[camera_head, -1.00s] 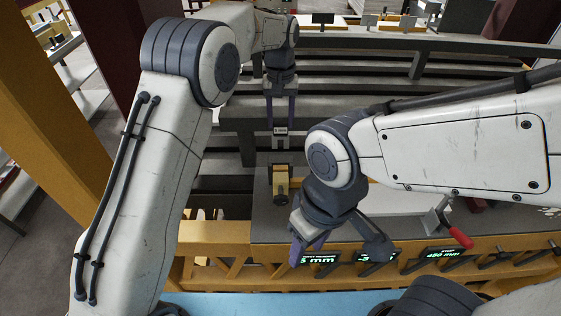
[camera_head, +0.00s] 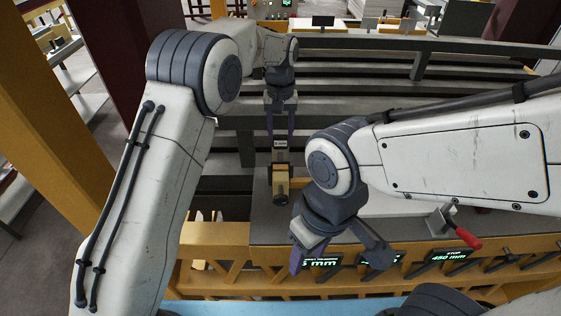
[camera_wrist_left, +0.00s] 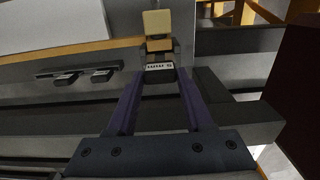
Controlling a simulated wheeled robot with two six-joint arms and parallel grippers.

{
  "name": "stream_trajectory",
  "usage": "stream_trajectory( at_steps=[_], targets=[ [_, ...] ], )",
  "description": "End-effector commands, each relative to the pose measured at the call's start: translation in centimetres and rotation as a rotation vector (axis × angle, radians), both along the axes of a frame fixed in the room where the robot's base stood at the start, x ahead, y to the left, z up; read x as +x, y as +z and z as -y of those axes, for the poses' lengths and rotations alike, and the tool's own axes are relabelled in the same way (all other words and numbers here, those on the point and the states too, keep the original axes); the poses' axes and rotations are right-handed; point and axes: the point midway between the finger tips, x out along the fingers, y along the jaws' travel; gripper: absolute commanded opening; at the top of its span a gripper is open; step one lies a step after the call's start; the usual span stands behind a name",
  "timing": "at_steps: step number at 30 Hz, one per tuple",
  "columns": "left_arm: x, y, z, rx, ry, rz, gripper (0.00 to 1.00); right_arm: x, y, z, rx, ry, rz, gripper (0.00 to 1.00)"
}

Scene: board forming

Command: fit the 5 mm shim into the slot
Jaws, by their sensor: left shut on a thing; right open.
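My left gripper (camera_head: 280,140) points down and is shut on the shim (camera_head: 280,144), a small dark piece with a pale label. In the left wrist view, the shim (camera_wrist_left: 160,72) sits between the fingertips of the left gripper (camera_wrist_left: 160,80), its label upside down. A brass-yellow block (camera_head: 280,183) stands on the bench just in front of the shim; it also shows in the left wrist view (camera_wrist_left: 158,22). The slot's opening is not clear, and I cannot tell whether the shim touches the block. My right gripper (camera_head: 340,256) is open and empty above the bench's front edge.
The grey bench (camera_head: 265,228) has a yellow front rail with lit displays (camera_head: 320,262). A red-handled clamp (camera_head: 462,236) stands on the right. Grey rails (camera_head: 350,85) cross behind, and a dark gap lies left of the bench.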

Motion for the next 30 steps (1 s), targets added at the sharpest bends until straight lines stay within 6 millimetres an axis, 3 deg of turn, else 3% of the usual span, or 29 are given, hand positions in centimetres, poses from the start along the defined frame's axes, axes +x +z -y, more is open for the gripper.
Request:
stream_trajectory(
  at_steps=[30],
  targets=[
    [0.00, 0.16, 0.00, 0.000, 0.000, 0.000, 0.00, 0.00, 0.89, -0.01, 0.000, -0.001, 0.000, 0.50]
  ],
)
